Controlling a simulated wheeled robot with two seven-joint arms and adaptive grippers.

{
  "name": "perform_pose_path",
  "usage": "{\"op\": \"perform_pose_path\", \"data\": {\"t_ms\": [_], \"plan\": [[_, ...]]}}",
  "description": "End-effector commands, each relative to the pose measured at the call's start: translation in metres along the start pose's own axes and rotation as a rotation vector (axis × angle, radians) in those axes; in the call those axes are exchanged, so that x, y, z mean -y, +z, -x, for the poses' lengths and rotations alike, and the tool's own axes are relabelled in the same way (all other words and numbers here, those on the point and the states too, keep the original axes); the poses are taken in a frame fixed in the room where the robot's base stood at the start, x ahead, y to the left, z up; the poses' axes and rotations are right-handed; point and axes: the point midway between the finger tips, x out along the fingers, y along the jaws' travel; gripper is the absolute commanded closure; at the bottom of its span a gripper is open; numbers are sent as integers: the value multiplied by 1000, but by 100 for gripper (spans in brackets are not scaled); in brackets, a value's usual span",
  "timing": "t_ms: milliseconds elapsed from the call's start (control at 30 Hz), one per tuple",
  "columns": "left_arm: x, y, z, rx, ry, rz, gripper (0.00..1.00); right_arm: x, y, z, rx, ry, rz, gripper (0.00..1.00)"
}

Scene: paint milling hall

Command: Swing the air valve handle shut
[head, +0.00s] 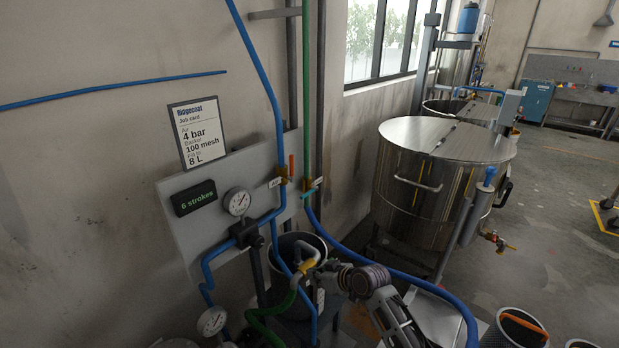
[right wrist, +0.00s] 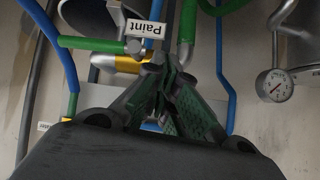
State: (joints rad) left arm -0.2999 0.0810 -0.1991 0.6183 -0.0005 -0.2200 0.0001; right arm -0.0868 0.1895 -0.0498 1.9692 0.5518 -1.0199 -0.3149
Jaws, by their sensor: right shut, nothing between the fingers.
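The air valve (head: 282,180) is a small brass fitting on the blue pipe, on the wall panel beside a white tag that seems to read "Air". I cannot pick out the orange handle in that view. My left gripper is not in view.
A teal-handled valve (head: 309,191) sits right of the air valve. Below it, a brass valve (head: 308,265) with a green hose (head: 270,312) is near my gripper. Gauges (head: 237,202) and blue hoses surround the panel (head: 180,218). A steel tank (head: 440,185) stands to the right.

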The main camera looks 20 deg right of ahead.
Motion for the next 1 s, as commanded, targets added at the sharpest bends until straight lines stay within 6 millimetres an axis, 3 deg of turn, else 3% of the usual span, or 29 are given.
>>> {"op": "perform_pose_path", "data": {"t_ms": [33, 267, 633, 800, 1000], "plan": [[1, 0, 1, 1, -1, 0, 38, -4, -21, 2, -39, -7, 11, 100], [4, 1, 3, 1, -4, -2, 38, -15, -109, 20, -223, -49, 54, 100], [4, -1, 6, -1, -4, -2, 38, -31, -248, 77, -530, -97, 121, 100], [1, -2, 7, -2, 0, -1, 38, -35, -287, 100, -621, -107, 138, 100], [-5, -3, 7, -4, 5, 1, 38, -36, -299, 108, -653, -111, 144, 100]]}}
